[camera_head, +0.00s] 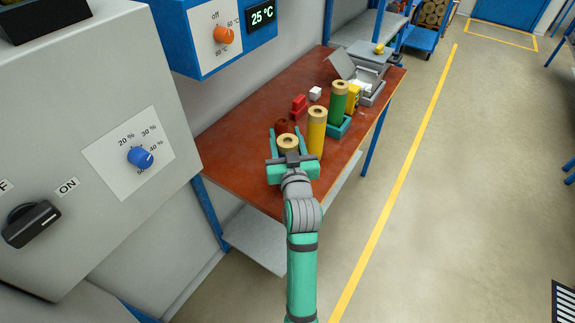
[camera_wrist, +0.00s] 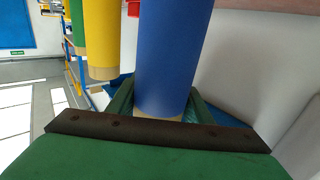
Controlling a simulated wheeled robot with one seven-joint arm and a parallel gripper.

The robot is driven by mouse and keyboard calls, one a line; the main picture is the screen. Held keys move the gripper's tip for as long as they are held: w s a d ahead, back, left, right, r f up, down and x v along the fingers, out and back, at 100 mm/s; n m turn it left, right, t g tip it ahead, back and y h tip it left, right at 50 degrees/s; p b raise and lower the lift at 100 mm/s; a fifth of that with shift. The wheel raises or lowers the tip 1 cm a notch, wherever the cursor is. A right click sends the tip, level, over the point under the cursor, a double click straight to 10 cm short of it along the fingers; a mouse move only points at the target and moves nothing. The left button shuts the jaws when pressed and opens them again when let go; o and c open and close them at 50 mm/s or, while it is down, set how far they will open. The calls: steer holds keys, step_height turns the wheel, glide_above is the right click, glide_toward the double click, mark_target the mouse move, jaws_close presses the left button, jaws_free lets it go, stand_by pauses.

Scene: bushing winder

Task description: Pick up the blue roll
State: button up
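The blue roll (camera_wrist: 170,45) fills the middle of the wrist view, between my green fingers. In the head view only its tan top end (camera_head: 288,142) shows clearly, near the table's front left part; its body is hidden by my gripper (camera_head: 287,140). My gripper is open, with one finger on each side of the roll. A small gap seems to show beside the roll, and the fingertips are partly hidden behind it in the wrist view (camera_wrist: 162,105).
A yellow roll (camera_head: 317,133) stands close to the right of my gripper, with a green roll (camera_head: 338,102) behind it. A dark red part (camera_head: 285,126), red piece (camera_head: 299,107) and white piece (camera_head: 315,93) sit on the brown table (camera_head: 240,135). A grey box (camera_head: 372,82) stands farther back.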

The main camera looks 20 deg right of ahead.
steer(key=c, duration=1)
jaws_close()
steer(key=shift+r, duration=0.1)
